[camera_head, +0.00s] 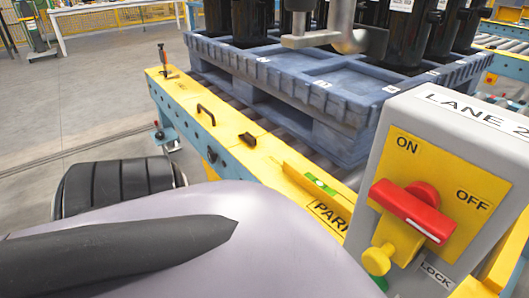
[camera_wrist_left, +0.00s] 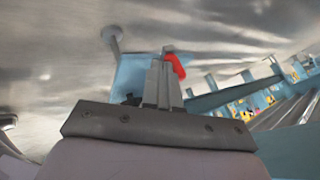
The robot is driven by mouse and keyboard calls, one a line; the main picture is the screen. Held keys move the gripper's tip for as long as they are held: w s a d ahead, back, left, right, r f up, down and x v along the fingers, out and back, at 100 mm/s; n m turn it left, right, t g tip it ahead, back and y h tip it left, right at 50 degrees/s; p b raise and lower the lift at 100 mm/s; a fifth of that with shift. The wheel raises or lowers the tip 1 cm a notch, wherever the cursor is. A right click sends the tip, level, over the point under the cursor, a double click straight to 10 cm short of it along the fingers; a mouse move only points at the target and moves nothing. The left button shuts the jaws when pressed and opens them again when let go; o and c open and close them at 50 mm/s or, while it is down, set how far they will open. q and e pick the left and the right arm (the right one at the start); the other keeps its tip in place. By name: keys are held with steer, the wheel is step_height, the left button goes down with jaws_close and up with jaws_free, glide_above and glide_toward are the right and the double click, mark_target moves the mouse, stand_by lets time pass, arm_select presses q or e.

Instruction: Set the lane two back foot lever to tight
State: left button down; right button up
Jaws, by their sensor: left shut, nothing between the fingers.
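My left gripper (camera_wrist_left: 164,66) is in the left wrist view, with its fingers together and nothing held between them. A red lever-like piece (camera_wrist_left: 177,66) shows right at its fingertips, on their right side. I cannot tell whether the fingers touch it. A pale blue block (camera_wrist_left: 136,72) stands behind the fingers and is partly hidden by them. Neither gripper's fingers show in the head view.
The yellow-topped conveyor (camera_head: 235,150) carries a blue pallet (camera_head: 330,92) with black cylinders. The grey LANE 2 box (camera_head: 390,150) with a red ON/OFF switch (camera_head: 412,209) stands close at right. Open floor (camera_head: 90,100) lies left of the conveyor.

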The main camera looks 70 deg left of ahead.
arm_select(q)
steer(key=shift+w+a+m+h+b, duration=0.5)
steer(key=shift+w+a+m+b, duration=0.1)
steer(key=shift+w+a+m, duration=0.15)
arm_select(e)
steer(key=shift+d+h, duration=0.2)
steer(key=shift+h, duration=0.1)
